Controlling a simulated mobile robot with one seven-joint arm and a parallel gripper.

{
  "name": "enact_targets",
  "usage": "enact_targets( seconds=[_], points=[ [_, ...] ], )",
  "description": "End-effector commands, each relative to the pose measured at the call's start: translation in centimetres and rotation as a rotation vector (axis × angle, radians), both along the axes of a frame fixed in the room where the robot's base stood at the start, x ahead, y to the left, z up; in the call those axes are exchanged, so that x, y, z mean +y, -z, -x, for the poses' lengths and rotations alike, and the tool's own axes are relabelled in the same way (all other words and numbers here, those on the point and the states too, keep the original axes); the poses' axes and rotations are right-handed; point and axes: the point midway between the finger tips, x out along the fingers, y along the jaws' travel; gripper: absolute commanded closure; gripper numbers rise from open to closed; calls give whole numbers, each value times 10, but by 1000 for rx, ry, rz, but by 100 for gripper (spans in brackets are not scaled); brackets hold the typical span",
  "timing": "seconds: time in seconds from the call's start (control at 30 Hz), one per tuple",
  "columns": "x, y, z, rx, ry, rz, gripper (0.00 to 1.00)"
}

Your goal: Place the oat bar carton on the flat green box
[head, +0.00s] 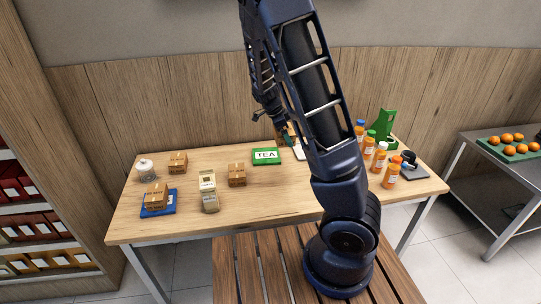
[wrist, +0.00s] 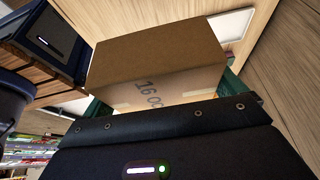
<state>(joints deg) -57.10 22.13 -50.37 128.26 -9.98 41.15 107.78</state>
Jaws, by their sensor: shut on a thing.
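My gripper (head: 287,137) is shut on a brown carton (wrist: 160,60), held above the back of the table. In the wrist view the carton lies between the teal fingers, with part of a print like "16 O" showing. I take it for the oat bar carton; its full label does not show. In the head view only a small brown part of it shows beside my arm. The flat green box (head: 266,162), marked TEA, lies on the table, left of and below my gripper. Its top is bare.
Brown cartons stand on the table (head: 130,222): one at the back left (head: 178,163), one in the middle (head: 237,175), one on a flat blue box (head: 171,208). A beige card terminal (head: 209,194) and a jar (head: 145,172) stand nearby. Bottles (head: 379,157) and a green juicer (head: 383,123) stand right.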

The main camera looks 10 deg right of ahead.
Motion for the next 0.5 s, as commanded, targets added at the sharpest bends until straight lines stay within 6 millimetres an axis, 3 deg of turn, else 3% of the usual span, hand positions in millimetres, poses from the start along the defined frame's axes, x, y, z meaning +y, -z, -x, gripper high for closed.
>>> enact_targets(
  seconds=[0.03,0.2,0.5],
  points=[
    [3,-2,-18,-3,0,5,33],
    [16,-8,-70,-5,-9,9,33],
    [37,-9,-147,6,-21,-6,33]
  ],
)
